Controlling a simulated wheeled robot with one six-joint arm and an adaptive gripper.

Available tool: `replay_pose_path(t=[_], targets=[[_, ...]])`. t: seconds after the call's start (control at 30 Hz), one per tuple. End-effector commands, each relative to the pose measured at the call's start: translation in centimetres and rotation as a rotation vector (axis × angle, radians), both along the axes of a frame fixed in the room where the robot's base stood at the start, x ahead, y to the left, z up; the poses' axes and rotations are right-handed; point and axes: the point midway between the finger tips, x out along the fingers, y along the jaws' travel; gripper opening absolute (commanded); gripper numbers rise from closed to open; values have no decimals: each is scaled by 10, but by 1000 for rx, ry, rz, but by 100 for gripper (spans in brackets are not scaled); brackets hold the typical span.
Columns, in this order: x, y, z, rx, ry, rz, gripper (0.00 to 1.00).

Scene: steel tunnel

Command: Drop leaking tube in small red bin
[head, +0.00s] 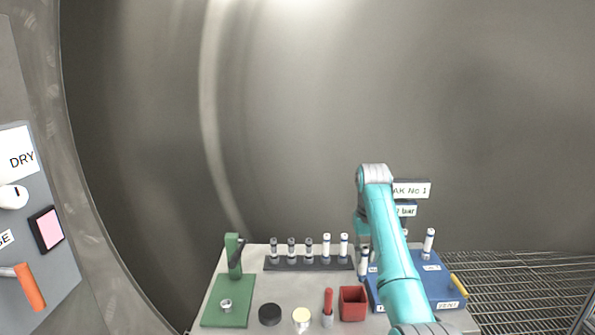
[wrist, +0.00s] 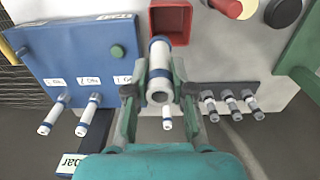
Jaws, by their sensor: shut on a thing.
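My gripper (wrist: 158,90) is shut on a white tube (wrist: 159,55) with blue bands. In the head view the held tube (head: 364,264) shows below my arm, between the dark rack and the blue board. No drip is visible on it. The small red bin (wrist: 152,22) lies just beyond the tube's far end in the wrist view. In the head view the open red bin (head: 353,304) stands on the table, nearer the camera than the tube. The tube appears outside the bin. My arm partly hides my gripper in the head view.
The blue board (head: 441,284) on the right holds other white tubes (head: 429,241). The dark rack (head: 300,263) at the back holds several tubes, close to my gripper. A red-handled tool (head: 328,303), a cream-topped jar (head: 301,317), a black disc (head: 269,314) and a green stand (head: 234,262) are left of the bin.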

Motion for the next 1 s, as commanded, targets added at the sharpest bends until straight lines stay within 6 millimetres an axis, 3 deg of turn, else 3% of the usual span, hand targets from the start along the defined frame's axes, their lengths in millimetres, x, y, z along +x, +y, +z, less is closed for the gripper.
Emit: replay_pose_path(t=[0.27, 0.6, 0.63, 0.73, 1.0], targets=[[-4, 0, -21, 0, 0, 0, 0], [-4, 0, -23, 0, -1, 0, 0], [-4, 0, -23, 0, -1, 0, 28], [-4, 0, -23, 0, -1, 0, 52], [-4, 0, -23, 0, 0, 0, 52]])
